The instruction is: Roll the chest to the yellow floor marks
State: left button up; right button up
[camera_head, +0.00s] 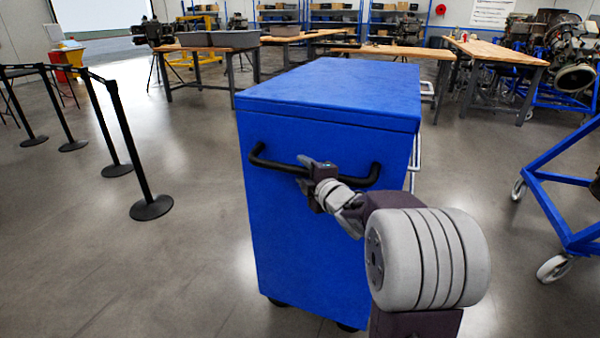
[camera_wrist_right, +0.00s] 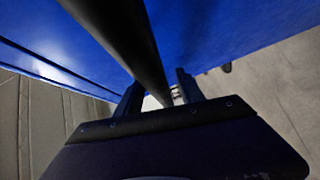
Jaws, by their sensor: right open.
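The blue chest (camera_head: 300,240) stands upright on its casters in the middle of the head view, with a flat lid. A black bar handle (camera_head: 270,163) runs across its near face. My right gripper (camera_head: 307,168) is at the middle of this handle with its jaws open. In the right wrist view the handle (camera_wrist_right: 125,40) passes between the two fingers of the gripper (camera_wrist_right: 160,92), close to the blue face. Whether a finger touches the bar I cannot tell. No yellow floor marks show. My left gripper is not in view.
Black barrier posts (camera_head: 151,207) with a belt stand on the left. A blue wheeled stand (camera_head: 560,200) is on the right. Wooden workbenches (camera_head: 500,50) and engines stand behind the chest. Grey floor (camera_head: 190,270) is clear left of the chest.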

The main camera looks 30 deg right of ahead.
jog(key=shift+w+f, duration=0.1)
jog(key=shift+w, duration=1.1)
grip_shut()
dwell(0.5)
